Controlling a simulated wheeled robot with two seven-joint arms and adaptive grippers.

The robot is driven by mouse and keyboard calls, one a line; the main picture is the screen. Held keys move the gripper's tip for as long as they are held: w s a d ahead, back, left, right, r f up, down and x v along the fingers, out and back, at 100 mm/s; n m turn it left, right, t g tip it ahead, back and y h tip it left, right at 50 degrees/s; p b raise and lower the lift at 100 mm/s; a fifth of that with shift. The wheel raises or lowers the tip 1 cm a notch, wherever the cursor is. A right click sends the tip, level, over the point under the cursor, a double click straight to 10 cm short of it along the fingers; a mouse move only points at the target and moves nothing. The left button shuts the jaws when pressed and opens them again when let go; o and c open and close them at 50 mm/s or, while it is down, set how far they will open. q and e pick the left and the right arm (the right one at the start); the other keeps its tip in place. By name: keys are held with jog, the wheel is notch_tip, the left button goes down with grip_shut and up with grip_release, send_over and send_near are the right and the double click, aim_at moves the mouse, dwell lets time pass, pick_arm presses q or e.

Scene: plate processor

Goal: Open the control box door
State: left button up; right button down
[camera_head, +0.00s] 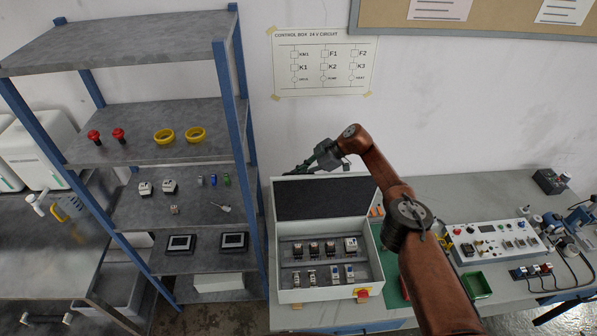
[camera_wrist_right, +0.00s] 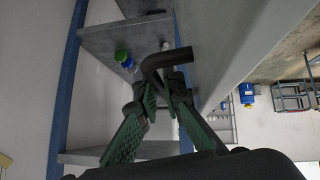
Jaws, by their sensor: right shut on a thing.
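The control box (camera_head: 377,262) is a pale case on the bench, and its inside shows, with rows of small devices. Its door (camera_head: 322,198) appears as a raised panel with a dark inner face at the back of the box. My right gripper (camera_head: 297,170) is behind the door's upper left edge. In the right wrist view, the right gripper (camera_wrist_right: 165,88) is shut on a black bent handle (camera_wrist_right: 165,60) beside a pale panel (camera_wrist_right: 235,45). The handle is hidden in the head view. My left gripper is out of view.
A blue-framed shelf (camera_head: 160,205) with small parts stands close on the left. A control panel (camera_head: 497,240), a green tray (camera_head: 476,285) and cables lie on the bench at the right. A circuit poster (camera_head: 325,62) hangs on the wall behind.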

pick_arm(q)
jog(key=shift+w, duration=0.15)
pick_arm(e)
jog(key=c, duration=2.3)
grip_release()
jog(key=shift+a, duration=0.1)
jog(key=shift+d+r, duration=0.1)
jog(key=shift+d, duration=0.1)
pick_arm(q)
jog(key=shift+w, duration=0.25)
pick_arm(e)
jog(key=v, duration=1.1)
jog(key=shift+d+r, duration=0.1)
jog(key=shift+r, duration=0.05)
